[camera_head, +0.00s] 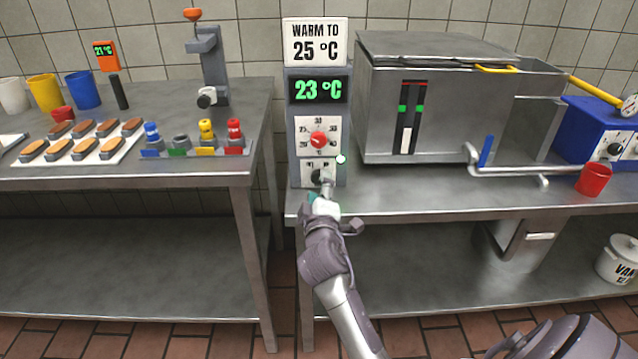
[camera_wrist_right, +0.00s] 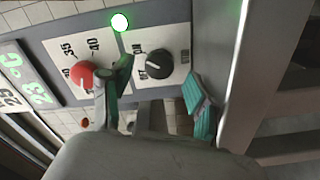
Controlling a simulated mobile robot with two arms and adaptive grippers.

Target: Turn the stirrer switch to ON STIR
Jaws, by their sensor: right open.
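The stirrer switch, a black round knob (camera_wrist_right: 157,63) on a white label plate, shows in the right wrist view; "ON" is printed near it. In the head view the switch (camera_head: 316,178) is low on the grey control panel (camera_head: 297,163), partly covered by my gripper. I cannot tell its pointer's setting for sure. My right gripper (camera_head: 322,194) is open at the panel's bottom. In the wrist view its teal-padded fingers are on either side of the knob, nearer the camera; contact is not clear. My left gripper is not in view.
A red temperature dial (camera_head: 319,140) sits just above the switch, close to one finger in the wrist view. A lit lamp (camera_head: 340,159) is beside the plates. The display (camera_head: 318,90) reads 23 °C. A steel tank (camera_head: 435,125) stands right of the panel.

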